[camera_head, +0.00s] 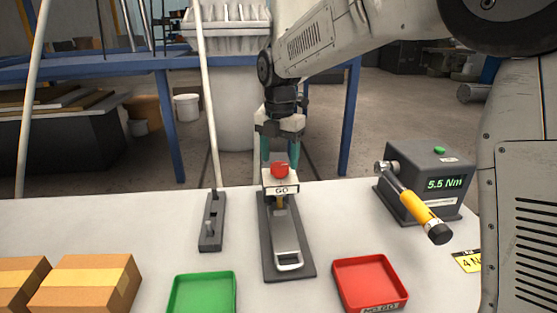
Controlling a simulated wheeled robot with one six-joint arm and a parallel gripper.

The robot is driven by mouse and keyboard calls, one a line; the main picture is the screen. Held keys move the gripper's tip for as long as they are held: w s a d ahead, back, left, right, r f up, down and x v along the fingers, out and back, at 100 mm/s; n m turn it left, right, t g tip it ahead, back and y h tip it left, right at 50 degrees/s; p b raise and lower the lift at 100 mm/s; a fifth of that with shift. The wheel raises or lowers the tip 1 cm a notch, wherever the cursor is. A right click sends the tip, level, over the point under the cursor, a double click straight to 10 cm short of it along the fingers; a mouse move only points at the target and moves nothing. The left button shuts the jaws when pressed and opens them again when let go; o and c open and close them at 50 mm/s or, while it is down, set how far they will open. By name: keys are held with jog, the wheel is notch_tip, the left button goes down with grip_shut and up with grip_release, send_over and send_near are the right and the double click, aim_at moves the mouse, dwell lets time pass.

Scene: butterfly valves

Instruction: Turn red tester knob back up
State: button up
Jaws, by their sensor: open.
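The red knob (280,171) sits on top of a tester (288,243) with a white "GO" label and a long dark base plate. My gripper (280,161) points down just above and around the knob. Its two teal fingers are spread, one to each side of the knob as seen from here. I cannot tell whether either fingertip touches the knob or stands slightly behind it. A silver plate with a slotted end lies on the near part of the tester base.
A green tray (203,278) and a red "NO-GO" tray (371,284) flank the tester on the white table. A 5.5 Nm display box (432,160) with a yellow-handled wrench (415,205) stands right. A dark slotted block (212,222) with a thin pole and cardboard boxes (88,283) are left.

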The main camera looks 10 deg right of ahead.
aim_at(284, 169)
notch_tip(284, 169, up, 6)
jog(key=shift+r, duration=0.15)
dwell(0.3)
jog(key=shift+m, duration=0.8)
jog(key=f+m, duration=0.1)
jog(key=s+f+m, duration=0.1)
jog(key=m, duration=0.1)
jog(key=s+d+m, duration=0.1)
jog(key=shift+s+f+m+g, duration=0.1)
jog(key=shift+f+m+g, duration=0.2)
jog(key=shift+f+m, duration=0.1)
jog(key=s+d+f+m, duration=0.1)
jog(key=s+d+m, duration=0.5)
jog(key=s, duration=0.5)
jog(key=s+d+f+m+t, duration=0.1)
jog(key=s+d+m, duration=0.4)
jog(key=s+m, duration=0.3)
jog(key=s+d+f+m+t, duration=0.1)
jog(key=s+d+m, duration=0.5)
jog(key=s, duration=0.8)
jog(key=shift+s+d+m, duration=0.15)
jog(key=shift+d+m, duration=0.15)
jog(key=shift+m, duration=0.8)
